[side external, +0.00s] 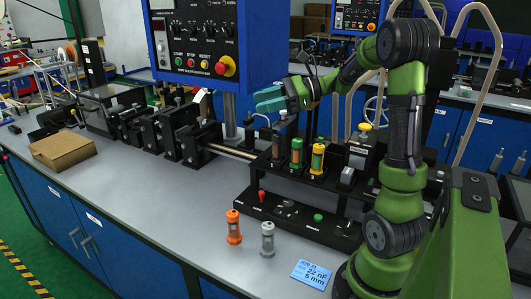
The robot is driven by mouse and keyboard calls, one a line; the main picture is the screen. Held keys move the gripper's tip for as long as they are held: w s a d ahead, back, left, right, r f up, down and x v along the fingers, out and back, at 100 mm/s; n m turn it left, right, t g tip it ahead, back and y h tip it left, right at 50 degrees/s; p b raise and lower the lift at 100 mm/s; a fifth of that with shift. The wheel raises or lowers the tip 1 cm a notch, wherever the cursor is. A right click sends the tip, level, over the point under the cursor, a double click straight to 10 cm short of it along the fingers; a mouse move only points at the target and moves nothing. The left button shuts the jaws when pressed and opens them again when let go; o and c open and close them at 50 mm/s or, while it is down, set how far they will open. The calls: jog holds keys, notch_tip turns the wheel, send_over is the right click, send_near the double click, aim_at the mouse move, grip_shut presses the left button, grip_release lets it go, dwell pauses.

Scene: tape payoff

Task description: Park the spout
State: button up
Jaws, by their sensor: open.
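My gripper (270,102) is at the end of my green arm, a teal part in front of the blue control panel, above the black rack (290,180). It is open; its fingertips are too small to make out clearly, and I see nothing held. I cannot tell for sure which part is the spout. A metal rod (230,151) runs from the black blocks at left to the rack. A red cartridge (276,149), a green cartridge (296,154) and a yellow cartridge (317,158) stand upright on the rack's upper deck, below and right of the gripper.
An orange canister (233,227) and a grey canister (267,239) stand on the table before the rack. A blue card (311,274) reads 22 nF, 5 mm. A control panel (205,45) rises behind. A cardboard box (62,150) lies far left; the front middle table is clear.

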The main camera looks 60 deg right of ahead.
aim_at(287, 119)
jog(key=d+m+t, duration=0.1)
jog(key=d, duration=0.2)
jog(key=d+m+t+h, duration=0.1)
jog(key=d+m, duration=0.1)
jog(key=d, duration=0.2)
jog(key=s+d+m+t, duration=0.1)
jog(key=d+m+t, duration=0.1)
jog(key=d, duration=0.1)
jog(key=shift+d+r+h, duration=0.3)
jog(key=shift+h, duration=0.1)
jog(key=shift+d+f, duration=0.15)
jog(key=shift+d, duration=0.1)
notch_tip(287, 119, down, 7)
jog(key=shift+a+r, duration=0.1)
jog(key=shift+w+a+r, duration=0.15)
jog(key=shift+w+a, duration=0.2)
jog(key=shift+w, duration=0.3)
jog(key=shift+x, duration=0.8)
jog(key=shift+c, duration=0.3)
grip_shut()
